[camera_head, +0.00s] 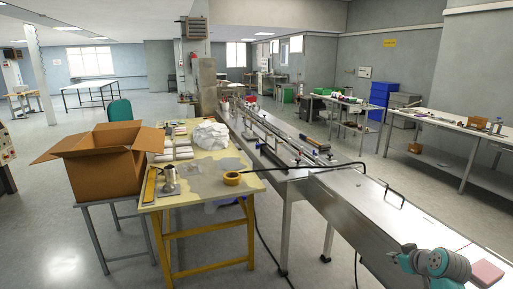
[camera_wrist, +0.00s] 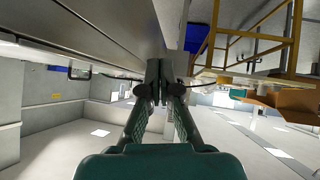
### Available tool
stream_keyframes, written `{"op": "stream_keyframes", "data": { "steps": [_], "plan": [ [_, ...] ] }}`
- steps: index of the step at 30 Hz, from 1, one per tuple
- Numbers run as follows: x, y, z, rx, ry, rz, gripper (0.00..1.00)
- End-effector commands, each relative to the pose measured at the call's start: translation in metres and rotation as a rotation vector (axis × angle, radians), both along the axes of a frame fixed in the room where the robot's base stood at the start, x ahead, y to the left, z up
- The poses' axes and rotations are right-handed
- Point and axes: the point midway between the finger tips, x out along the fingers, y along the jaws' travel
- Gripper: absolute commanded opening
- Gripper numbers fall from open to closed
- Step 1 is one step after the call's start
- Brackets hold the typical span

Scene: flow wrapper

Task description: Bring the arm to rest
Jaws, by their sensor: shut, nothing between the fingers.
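My gripper (camera_wrist: 158,88) shows in the wrist view with its two fingers meeting at the tips; it is shut and empty. Part of my teal and grey arm (camera_head: 436,263) shows at the lower right of the head view, over the near end of the steel machine (camera_head: 385,215). The gripper's fingers cannot be made out in the head view. In the wrist view the picture is turned over, and the steel machine (camera_wrist: 75,30) runs along the upper left, close to the fingers. I cannot tell the exact gap.
A yellow-legged table (camera_head: 205,190) holds a tape roll (camera_head: 232,178), a metal cup and white packs. An open cardboard box (camera_head: 105,165) stands left of it. A black bent bar (camera_head: 320,166) juts from the machine. A pink block (camera_head: 487,272) lies near my arm.

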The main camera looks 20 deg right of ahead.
Motion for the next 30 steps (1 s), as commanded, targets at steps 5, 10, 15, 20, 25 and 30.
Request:
{"op": "stream_keyframes", "data": {
  "steps": [5,10,15,20,25,30],
  "plan": [
    [-0.012,0.065,-0.063,0.024,-0.028,-0.031,0.00],
    [-0.033,0.121,-0.108,0.036,-0.060,-0.059,0.00],
    [-0.064,0.176,-0.143,0.046,-0.091,-0.080,0.00],
    [-0.101,0.224,-0.165,0.052,-0.122,-0.093,0.00],
    [-0.146,0.271,-0.179,0.059,-0.157,-0.098,0.00],
    [-0.195,0.312,-0.182,0.064,-0.194,-0.094,0.00]
  ]
}}
